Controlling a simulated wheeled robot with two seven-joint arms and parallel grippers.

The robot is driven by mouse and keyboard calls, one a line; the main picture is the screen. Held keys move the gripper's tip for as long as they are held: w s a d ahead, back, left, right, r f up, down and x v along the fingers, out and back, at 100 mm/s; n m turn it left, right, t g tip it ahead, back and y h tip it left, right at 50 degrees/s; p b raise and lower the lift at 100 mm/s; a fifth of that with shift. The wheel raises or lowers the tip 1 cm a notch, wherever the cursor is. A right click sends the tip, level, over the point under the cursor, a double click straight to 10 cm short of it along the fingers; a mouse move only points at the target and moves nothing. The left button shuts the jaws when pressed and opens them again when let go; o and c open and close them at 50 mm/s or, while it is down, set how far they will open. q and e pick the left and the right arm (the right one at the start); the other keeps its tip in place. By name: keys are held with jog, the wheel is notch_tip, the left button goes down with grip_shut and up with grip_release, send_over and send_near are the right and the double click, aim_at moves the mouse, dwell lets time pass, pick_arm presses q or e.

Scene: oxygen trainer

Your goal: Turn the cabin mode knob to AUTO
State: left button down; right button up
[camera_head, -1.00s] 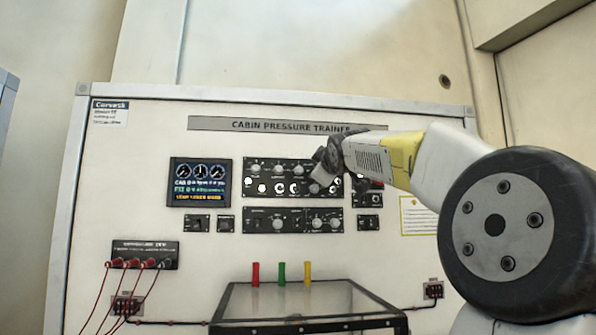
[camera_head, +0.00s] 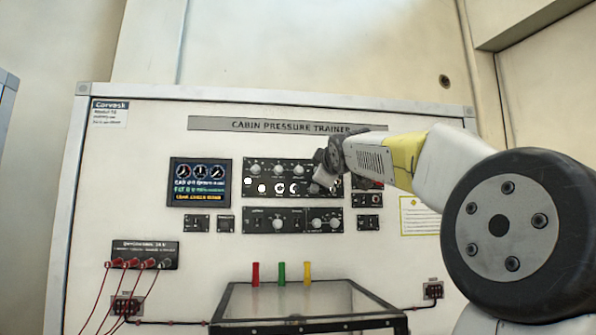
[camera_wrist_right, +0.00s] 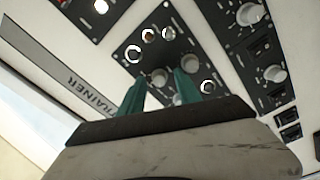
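The trainer board (camera_head: 140,210) carries an upper control panel (camera_head: 290,175) with knobs and round white-lit parts. Below it is a lower panel (camera_head: 298,220) with more knobs. Labels are too small to read, so I cannot tell which knob is the cabin mode knob. My right gripper (camera_head: 318,186) is at the right part of the upper panel and hides some of it. In the right wrist view its two green fingers (camera_wrist_right: 159,88) are apart, with a grey knob (camera_wrist_right: 160,76) showing between their tips. Contact cannot be told. A second knob (camera_wrist_right: 190,63) is close by one fingertip. My left gripper is not in view.
A display screen (camera_head: 200,182) is left of the panels. A clear-topped box (camera_head: 300,300) stands in front, with red (camera_head: 255,274), green (camera_head: 281,273) and yellow (camera_head: 307,272) posts behind its top. Red cables (camera_head: 98,300) hang at the lower left.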

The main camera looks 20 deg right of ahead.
jog(key=v, duration=0.7)
jog(key=shift+s, duration=0.4)
dwell(0.4)
